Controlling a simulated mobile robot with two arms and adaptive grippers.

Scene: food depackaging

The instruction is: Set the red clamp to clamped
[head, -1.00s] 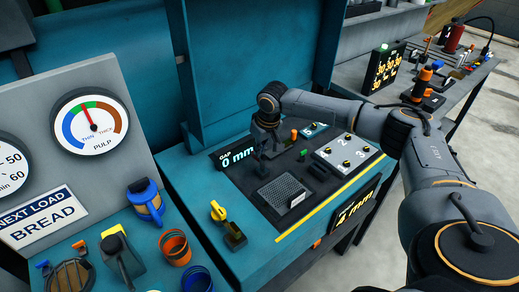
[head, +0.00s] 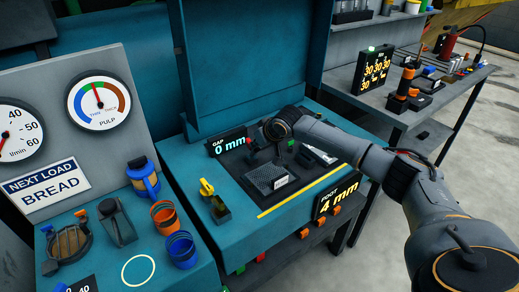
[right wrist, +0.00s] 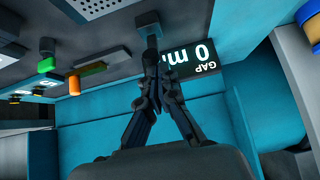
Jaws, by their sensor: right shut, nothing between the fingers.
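A small red piece (head: 249,141) shows just left of my right gripper (head: 254,158) in the head view, beside the gap display; I take it as part of the red clamp. Most of the clamp is hidden behind the gripper, so its setting cannot be told. My right gripper is shut and empty, pointing down at the dark panel. In the right wrist view its closed fingers (right wrist: 152,62) reach a dark upright post (right wrist: 149,28); whether they touch cannot be told. My left gripper is not in view.
The gap display (head: 228,142) reads 0 mm. A perforated plate (head: 268,178) lies in front of my right gripper. A yellow-handled clamp (head: 207,188) stands at the left front. Orange (right wrist: 75,84) and green (right wrist: 46,64) knobs stand near the gripper in the right wrist view.

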